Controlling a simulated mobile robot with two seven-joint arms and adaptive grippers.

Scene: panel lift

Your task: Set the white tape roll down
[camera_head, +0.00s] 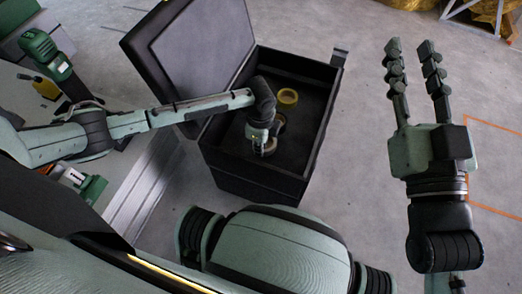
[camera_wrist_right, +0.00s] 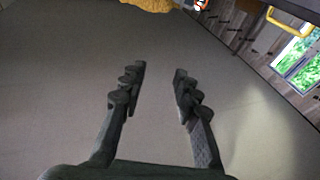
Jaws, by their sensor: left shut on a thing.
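My left gripper (camera_head: 264,146) reaches down into the open black box and is shut on a pale roll, which I take to be the white tape roll (camera_head: 268,152). The gripper hides much of this roll, and I cannot tell whether it touches the box floor. My right gripper (camera_head: 410,46) is open and empty, outside the box on the right.
The black box (camera_head: 327,130) has its lid (camera_head: 180,45) open to the left. A yellow tape roll (camera_head: 287,97) lies inside, with another roll partly hidden near my left gripper. A green drill (camera_head: 45,52) stands at far left.

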